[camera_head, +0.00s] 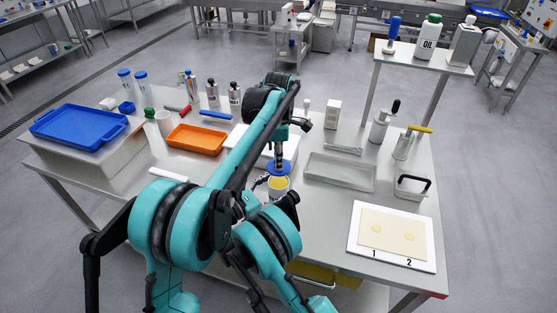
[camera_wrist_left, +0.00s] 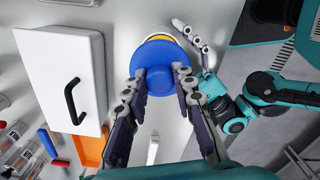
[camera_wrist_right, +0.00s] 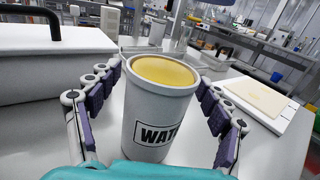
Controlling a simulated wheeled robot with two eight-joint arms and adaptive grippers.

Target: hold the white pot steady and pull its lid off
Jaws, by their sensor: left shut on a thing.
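The white pot (camera_wrist_right: 155,110), a pale cylinder with dark lettering that starts "WAT", stands upright in the right wrist view. Its top is uncovered and shows yellow inside; the pot (camera_head: 279,188) also shows in the head view. My right gripper (camera_wrist_right: 160,75) has its fingers on both sides of the pot, close to its wall; whether they press on it is unclear. The blue lid (camera_wrist_left: 158,55) is in my left gripper (camera_wrist_left: 157,80), which is shut on it. In the head view the lid (camera_head: 286,167) is above the pot, apart from its rim.
A white box with a black handle (camera_wrist_left: 70,70) stands beside the left gripper. An orange tray (camera_head: 195,140) and a blue tray (camera_head: 80,125) are at left. A metal tray (camera_head: 340,173) and a white numbered board (camera_head: 393,260) are at right.

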